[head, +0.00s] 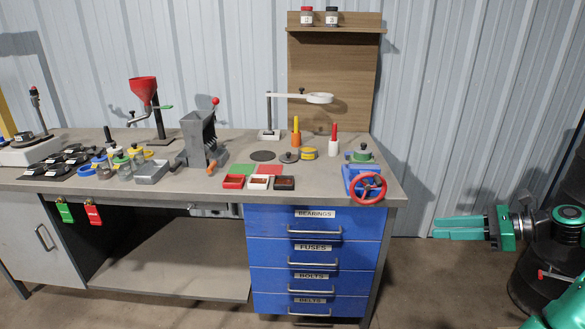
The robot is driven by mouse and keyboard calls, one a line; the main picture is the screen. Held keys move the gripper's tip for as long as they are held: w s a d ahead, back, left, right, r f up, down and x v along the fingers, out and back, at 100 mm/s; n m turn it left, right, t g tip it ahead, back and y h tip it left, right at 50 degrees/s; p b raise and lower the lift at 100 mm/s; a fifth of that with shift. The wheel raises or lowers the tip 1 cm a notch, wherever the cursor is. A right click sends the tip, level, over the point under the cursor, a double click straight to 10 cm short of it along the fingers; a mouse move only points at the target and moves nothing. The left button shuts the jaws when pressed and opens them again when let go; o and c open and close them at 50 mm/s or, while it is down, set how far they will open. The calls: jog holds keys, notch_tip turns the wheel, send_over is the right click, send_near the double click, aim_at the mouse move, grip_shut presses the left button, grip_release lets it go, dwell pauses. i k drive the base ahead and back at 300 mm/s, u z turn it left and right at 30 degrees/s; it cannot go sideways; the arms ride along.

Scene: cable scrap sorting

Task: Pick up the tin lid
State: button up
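A small round grey piece with a knob on top (289,156) lies on the workbench between a dark flat disc and a yellow ring-like stack; it looks like the tin lid, but it is too small to be sure. My gripper (434,228) is at the right, past the bench's right end and well away from the lid. Its two green fingers point left, with nothing seen between them. Whether they are open or shut is unclear from this angle.
The workbench (215,178) carries a dark disc (263,155), small red, white and dark trays (258,182), a blue vise with a red wheel (368,187), orange and white upright pieces, a lamp-like stand (268,115) and a grey press (199,139). A dark barrel (528,275) stands at right.

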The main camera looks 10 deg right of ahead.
aim_at(288, 158)
jog(key=u, duration=1.35)
jog(key=i, duration=2.3)
jog(key=z, duration=1.85)
jog(key=i, duration=0.5)
jog(key=z, duration=0.05)
